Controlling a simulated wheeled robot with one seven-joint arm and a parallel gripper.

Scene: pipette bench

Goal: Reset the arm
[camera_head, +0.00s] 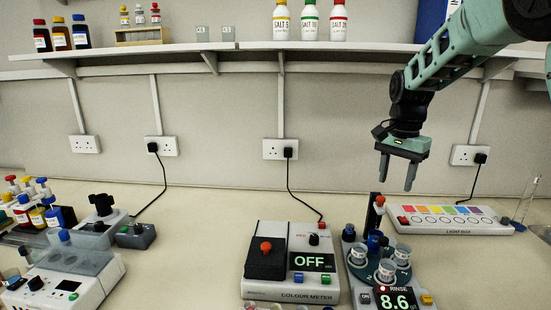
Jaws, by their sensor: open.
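My gripper (397,171) hangs from my green arm at the right, fingers pointing down. Its two grey fingers are apart with nothing between them. A gap shows between the fingertips and the device's post.
A colour meter (292,294) reading OFF stands at front centre. A light box (450,228) with coloured patches lies at the right. Bottles and a grey machine (65,280) crowd the left. A shelf (200,47) with bottles (310,20) runs above. The bench (200,240) is clear at centre left.

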